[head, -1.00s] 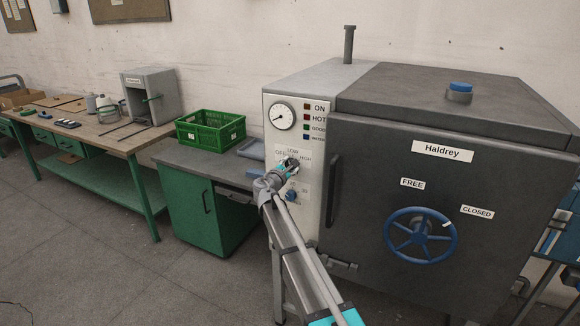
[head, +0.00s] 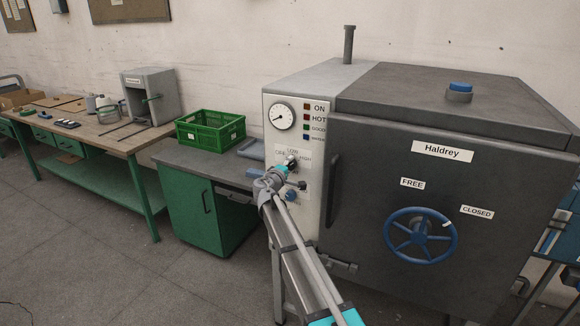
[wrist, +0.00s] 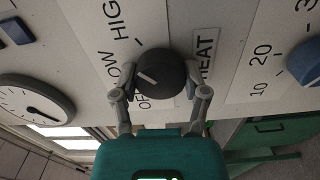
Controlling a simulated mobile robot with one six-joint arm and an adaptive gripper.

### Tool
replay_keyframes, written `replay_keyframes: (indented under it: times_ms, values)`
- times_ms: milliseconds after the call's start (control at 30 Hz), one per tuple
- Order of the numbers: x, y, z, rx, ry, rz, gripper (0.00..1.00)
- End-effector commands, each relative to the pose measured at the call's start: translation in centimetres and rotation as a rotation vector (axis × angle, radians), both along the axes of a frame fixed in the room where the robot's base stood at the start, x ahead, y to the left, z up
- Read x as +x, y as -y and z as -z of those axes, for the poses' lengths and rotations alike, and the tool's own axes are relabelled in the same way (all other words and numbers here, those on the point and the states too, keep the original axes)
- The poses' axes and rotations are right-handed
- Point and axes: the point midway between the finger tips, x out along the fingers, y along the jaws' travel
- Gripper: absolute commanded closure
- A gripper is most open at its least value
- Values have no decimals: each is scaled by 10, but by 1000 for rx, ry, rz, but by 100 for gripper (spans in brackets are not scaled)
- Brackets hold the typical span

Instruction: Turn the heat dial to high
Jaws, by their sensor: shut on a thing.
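The heat dial (wrist: 160,74) is a round black knob with a white pointer mark, on the pale control panel (wrist: 75,45). In the wrist view the mark slants toward the LOW label (wrist: 106,66). The HIGH label (wrist: 116,20) lies further up, the OFF label (wrist: 143,103) below, partly hidden by a finger. The HEAT label (wrist: 206,55) is on the other side. My gripper (wrist: 160,80) is shut on the dial, one finger on each side. In the head view my gripper (head: 290,164) is at the panel and mostly hides the dial.
A blue knob (wrist: 305,62) with a number scale sits beside the dial. A round gauge (head: 282,116) and several indicator squares are above. The dark door (head: 375,180) has a handle (head: 333,190) and blue wheel (head: 420,235). A green crate (head: 210,130) stands left.

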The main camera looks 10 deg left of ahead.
Motion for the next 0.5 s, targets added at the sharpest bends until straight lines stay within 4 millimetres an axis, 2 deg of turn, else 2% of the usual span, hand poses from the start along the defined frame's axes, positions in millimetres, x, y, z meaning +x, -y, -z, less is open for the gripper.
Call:
replay_keyframes:
  times_ms: [200,500]
  values:
    - [1,0,0,137,51,0,89]
    - [0,0,0,223,81,0,89]
